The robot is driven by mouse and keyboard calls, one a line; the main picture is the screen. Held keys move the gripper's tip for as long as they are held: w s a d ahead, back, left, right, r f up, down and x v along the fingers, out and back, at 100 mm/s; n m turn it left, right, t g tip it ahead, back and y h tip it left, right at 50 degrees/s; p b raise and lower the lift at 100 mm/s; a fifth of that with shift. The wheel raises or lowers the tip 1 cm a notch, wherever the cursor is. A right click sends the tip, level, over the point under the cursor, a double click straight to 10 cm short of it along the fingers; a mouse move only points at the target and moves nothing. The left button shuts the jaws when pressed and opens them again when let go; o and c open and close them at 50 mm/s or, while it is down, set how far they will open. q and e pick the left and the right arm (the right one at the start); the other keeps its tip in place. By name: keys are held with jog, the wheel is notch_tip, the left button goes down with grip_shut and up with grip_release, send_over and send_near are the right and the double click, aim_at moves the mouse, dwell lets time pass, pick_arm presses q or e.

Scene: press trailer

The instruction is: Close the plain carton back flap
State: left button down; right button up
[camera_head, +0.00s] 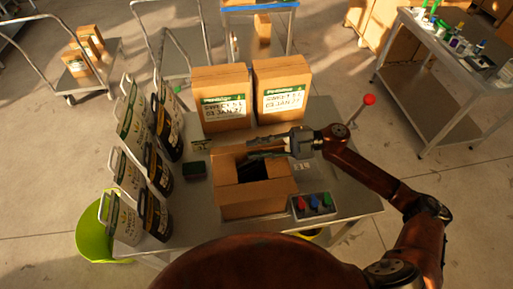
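The plain carton (257,204) stands on the grey table in front of me. Its top is open at the middle, and the dark inside shows. The back flap (229,157) is at the carton's far side, partly hidden behind my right gripper. My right gripper (257,149) reaches in from the right, its fingers pointing left over the carton's far edge. I cannot tell whether it touches the flap, or how far its fingers are apart. No carton is seen in its grip. My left gripper is not in view.
Two labelled cartons (222,99) stand behind. Several upright labelled containers (157,165) line the table's left side. A dark green block (194,170) lies left of the carton. A button box (312,205) sits at its front right, and a red-knobbed lever (369,100) rises behind my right arm.

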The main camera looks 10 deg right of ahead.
jog(key=d, duration=1.2)
